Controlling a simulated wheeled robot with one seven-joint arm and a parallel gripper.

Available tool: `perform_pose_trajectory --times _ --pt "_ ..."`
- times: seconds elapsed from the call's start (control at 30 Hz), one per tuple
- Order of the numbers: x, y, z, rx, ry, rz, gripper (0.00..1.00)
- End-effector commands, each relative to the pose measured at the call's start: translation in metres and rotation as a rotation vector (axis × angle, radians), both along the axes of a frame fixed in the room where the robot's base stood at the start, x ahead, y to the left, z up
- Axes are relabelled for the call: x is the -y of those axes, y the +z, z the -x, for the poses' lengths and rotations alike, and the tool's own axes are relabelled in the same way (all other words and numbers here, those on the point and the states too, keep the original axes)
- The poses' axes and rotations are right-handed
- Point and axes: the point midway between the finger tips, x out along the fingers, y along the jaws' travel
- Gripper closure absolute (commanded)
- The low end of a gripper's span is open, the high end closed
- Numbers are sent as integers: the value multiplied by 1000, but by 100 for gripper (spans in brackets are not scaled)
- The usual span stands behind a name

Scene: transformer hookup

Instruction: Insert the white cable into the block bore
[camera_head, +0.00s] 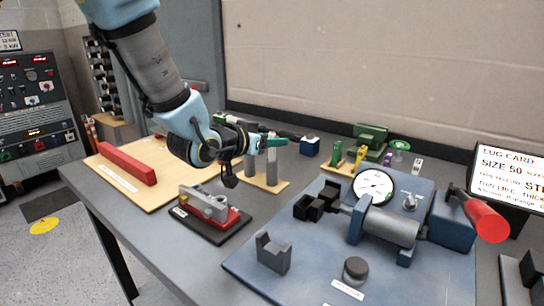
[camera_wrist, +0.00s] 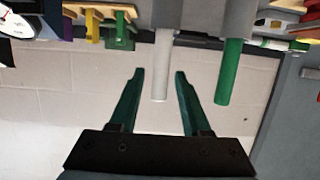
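My gripper (camera_wrist: 158,73) is open, with two dark green fingers spread apart in the wrist view. The white cable (camera_wrist: 161,64) shows as a pale rod in the gap between the fingers, with space on both sides; whether it is at fingertip depth I cannot tell. In the head view my gripper (camera_head: 268,142) is at the tops of two grey posts (camera_head: 271,166) on a wooden board. A grey block (camera_head: 205,203) with a red part sits on a black base; its bore is not clear.
A blue plate (camera_head: 325,262) on the right carries a dial gauge (camera_head: 374,185), a cylinder and a red-handled lever (camera_head: 485,220). A red bar (camera_head: 127,163) lies on a wooden board at left. Small green and yellow fixtures (camera_head: 360,152) stand behind. Some grey tabletop is free at front.

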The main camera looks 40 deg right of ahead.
Motion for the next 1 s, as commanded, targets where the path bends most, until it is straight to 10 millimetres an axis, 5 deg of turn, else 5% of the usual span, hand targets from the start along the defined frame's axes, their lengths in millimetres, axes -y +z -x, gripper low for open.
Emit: perform_pose_trajectory --times 0.4,1.0 --pt "0 0 0 0 0 0 100" --pt "0 4 0 1 0 2 100"
